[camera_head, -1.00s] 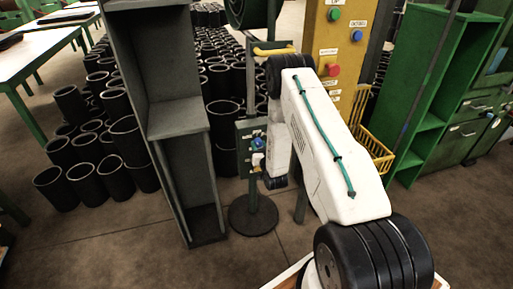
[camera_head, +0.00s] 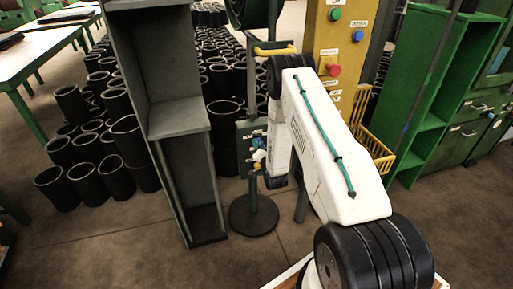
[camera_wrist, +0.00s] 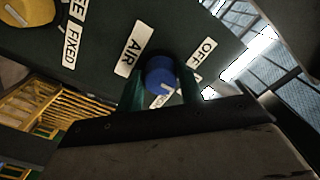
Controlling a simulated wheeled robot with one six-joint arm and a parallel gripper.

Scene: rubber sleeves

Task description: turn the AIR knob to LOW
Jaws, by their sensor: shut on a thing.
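The blue AIR knob (camera_wrist: 160,75) is on a dark green panel (camera_wrist: 95,42) in the wrist view, next to the AIR label (camera_wrist: 134,49). A white mark shows on the knob, on its lower right part in the picture. The OFF label (camera_wrist: 203,51) is to its upper right. Another label below the knob is partly hidden and I cannot read it. My gripper (camera_wrist: 161,88) has its green fingers on both sides of the knob, shut on it. In the head view the panel box (camera_head: 244,135) stands on a post, and my arm partly covers it.
A yellow knob (camera_wrist: 30,10) and a FIXED label (camera_wrist: 72,42) are on the same panel. A tall grey shelf (camera_head: 180,118) stands left of the post. A yellow panel (camera_head: 333,40) with buttons and a yellow basket (camera_head: 378,150) stand right. Black sleeves (camera_head: 75,155) crowd the left floor.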

